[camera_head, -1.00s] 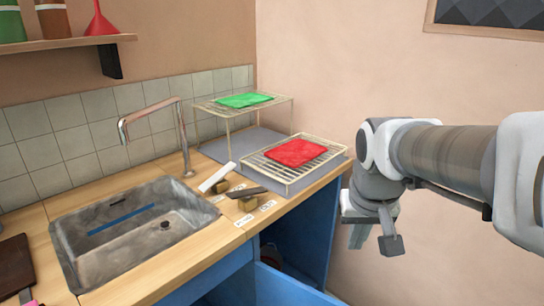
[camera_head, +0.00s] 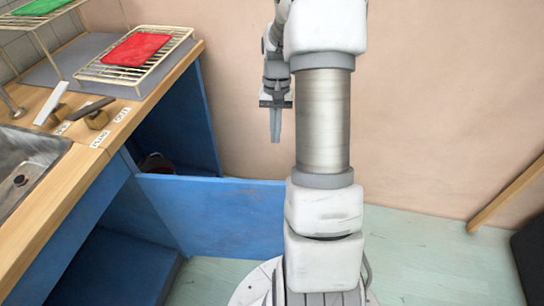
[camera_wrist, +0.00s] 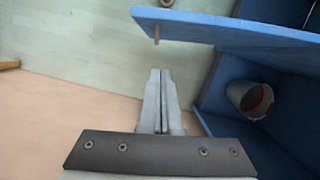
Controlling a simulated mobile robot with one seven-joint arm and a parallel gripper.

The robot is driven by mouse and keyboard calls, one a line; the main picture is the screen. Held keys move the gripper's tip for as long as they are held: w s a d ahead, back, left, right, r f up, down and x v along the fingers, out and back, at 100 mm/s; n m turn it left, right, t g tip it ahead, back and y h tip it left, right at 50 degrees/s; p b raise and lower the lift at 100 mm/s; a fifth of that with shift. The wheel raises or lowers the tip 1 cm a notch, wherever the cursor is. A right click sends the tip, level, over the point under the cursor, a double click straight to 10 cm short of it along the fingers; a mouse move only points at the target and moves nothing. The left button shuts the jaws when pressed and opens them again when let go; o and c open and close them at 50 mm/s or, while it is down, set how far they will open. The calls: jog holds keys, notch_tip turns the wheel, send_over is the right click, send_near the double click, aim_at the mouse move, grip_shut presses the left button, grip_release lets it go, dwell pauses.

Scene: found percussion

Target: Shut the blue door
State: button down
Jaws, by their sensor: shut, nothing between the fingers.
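The blue door (camera_head: 215,213) stands wide open in the head view, swung out from the blue cabinet under the counter. In the wrist view the blue door (camera_wrist: 225,33) crosses the top, and a small peg-like handle (camera_wrist: 156,34) sticks out near its free end. My gripper (camera_head: 275,138) is shut and empty, pointing down beyond the door, near the back wall. In the wrist view my gripper (camera_wrist: 159,78) shows its fingers together, apart from the door. My arm hides part of the door's free end in the head view.
The open cabinet (camera_head: 180,125) holds a dark pot-like object (camera_head: 155,163). A wire rack (camera_head: 95,70) with a red board (camera_head: 137,49) stands on the counter (camera_head: 65,185). A wooden strip (camera_head: 505,197) and a dark object stand at far right.

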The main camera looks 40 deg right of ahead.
jog(key=s+a+f+b, duration=0.4)
jog(key=s+f, duration=0.1)
jog(key=f, duration=0.4)
jog(key=shift+f, duration=0.15)
jog(key=shift+s+a, duration=0.1)
jog(key=shift+a, duration=0.05)
dwell(0.4)
